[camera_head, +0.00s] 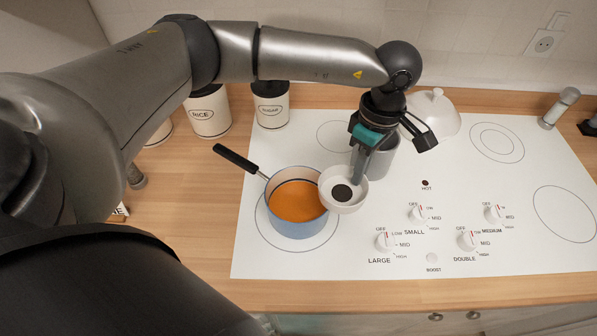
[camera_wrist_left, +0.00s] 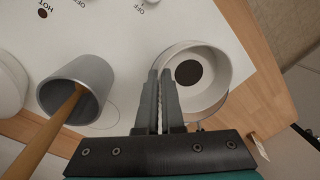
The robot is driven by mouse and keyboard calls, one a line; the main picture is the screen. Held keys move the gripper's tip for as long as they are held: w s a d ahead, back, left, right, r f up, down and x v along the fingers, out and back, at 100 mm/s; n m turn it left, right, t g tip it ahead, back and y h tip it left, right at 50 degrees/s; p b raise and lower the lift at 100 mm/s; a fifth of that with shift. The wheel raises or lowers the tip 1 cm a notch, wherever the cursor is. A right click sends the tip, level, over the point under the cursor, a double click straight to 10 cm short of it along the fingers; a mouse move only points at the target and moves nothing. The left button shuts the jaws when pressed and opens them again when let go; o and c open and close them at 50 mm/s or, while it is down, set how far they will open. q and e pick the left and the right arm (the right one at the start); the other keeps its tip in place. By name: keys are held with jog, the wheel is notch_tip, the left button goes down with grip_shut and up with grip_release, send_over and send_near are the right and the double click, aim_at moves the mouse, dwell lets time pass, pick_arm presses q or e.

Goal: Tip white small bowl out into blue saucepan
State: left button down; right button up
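The blue saucepan (camera_head: 297,228) stands on the front left burner in the head view, with orange contents and a black handle pointing to the back left. The white small bowl (camera_head: 349,207) is just right of it, overlapping its right rim in the picture; a dark round patch shows inside. My left gripper (camera_head: 357,182) is shut on the bowl's rim. In the left wrist view, the left gripper's two fingers (camera_wrist_left: 161,92) pinch the near wall of the bowl (camera_wrist_left: 217,70), and the bowl hides nearly all of the saucepan. My right gripper is not in view.
A grey cylindrical holder (camera_head: 381,165) stands behind the bowl; the wrist view shows a wooden handle (camera_wrist_left: 60,120) across it. A white domed dish (camera_head: 435,112) is at the back. RICE (camera_head: 208,112) and SUGAR (camera_head: 271,105) canisters stand back left. Knobs (camera_head: 420,212) lie right.

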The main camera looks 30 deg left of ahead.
pick_arm(q)
jog(key=w+n+p, duration=0.1)
jog(key=n+p, duration=0.1)
jog(key=n, duration=0.2)
jog(key=w+n+p, duration=0.2)
jog(key=n+p, duration=0.1)
jog(key=n, duration=0.1)
jog(key=w+r+n+h+p, duration=0.1)
jog(key=w+n+p, duration=0.1)
jog(key=n+p, duration=0.1)
jog(key=shift+w+a+n, duration=0.1)
jog(key=shift+a+n, duration=0.15)
jog(key=shift+n, duration=0.35)
jog(key=shift+s+a+r+t+h+p, duration=0.25)
jog(key=shift+s+a+t+h+p, duration=0.15)
jog(key=shift+a+h, duration=0.25)
jog(key=shift+s+a+r+t+h+p, duration=0.25)
jog(key=shift+s+a+t+h+p, duration=0.1)
jog(key=shift+a+t+h+p, duration=0.2)
jog(key=shift+s+a+r+t+h+p, duration=0.25)
jog(key=shift+s+a+t+h+p, duration=0.1)
jog(key=shift+a+h, duration=0.3)
jog(key=shift+d, duration=0.1)
